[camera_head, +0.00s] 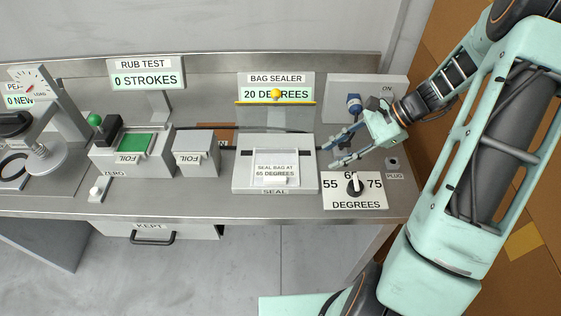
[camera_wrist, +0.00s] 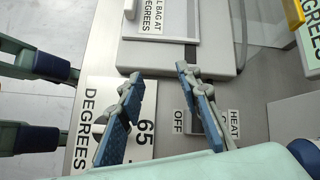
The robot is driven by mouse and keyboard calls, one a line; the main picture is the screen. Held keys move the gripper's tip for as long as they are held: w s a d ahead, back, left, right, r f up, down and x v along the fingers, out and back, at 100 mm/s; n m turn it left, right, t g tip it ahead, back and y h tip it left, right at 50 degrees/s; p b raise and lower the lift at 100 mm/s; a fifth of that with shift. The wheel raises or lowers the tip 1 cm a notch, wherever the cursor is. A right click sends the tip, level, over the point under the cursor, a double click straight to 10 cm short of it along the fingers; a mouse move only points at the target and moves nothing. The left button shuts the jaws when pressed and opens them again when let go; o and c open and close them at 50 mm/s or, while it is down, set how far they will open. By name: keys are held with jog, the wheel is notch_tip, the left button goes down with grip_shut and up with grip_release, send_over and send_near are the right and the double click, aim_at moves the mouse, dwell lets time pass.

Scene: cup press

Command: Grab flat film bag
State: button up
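I cannot make out a flat film bag for certain in either view. The bag sealer (camera_head: 245,181) stands right of the bench's middle, with a plate reading "SEAL BAG AT 65 DEGREES" (camera_head: 277,169) on it. The sealer also shows at the top of the wrist view (camera_wrist: 134,58). My gripper (camera_head: 333,153) is open and empty, just right of the sealer and above the panel with the degrees dial (camera_head: 354,185). In the wrist view my gripper (camera_wrist: 158,100) has its blue-padded fingers wide apart over the bench. The fingers hide part of the dial panel.
The sealer's display (camera_head: 276,93) reads 20 DEGREES. A KEPT drawer (camera_head: 155,232) is below the bench front. A heat switch (camera_wrist: 194,122) reads OFF nearby.

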aim_at(286, 177)
jog(key=s+m+y, duration=0.1)
jog(key=s+a+m+y, duration=0.1)
jog(key=s, duration=0.1)
jog(key=s+a+m+y+p, duration=0.1)
jog(key=shift+s+r+y, duration=0.2)
jog(key=shift+r+y, duration=0.2)
jog(key=shift+m+y, duration=0.4)
jog(key=shift+y, duration=0.1)
jog(key=x, duration=0.3)
jog(key=r+x, duration=0.1)
jog(key=x, duration=0.1)
jog(key=shift+s+a, duration=0.2)
jog(key=shift+s, duration=0.15)
jog(key=shift+p+x, duration=0.75)
jog(key=shift+x, duration=2.3)
jog(key=shift+s+f, duration=0.1)
jog(key=shift+f, duration=0.05)
jog(key=shift+c, duration=0.3)
jog(key=shift+d, duration=0.1)
grip_shut()
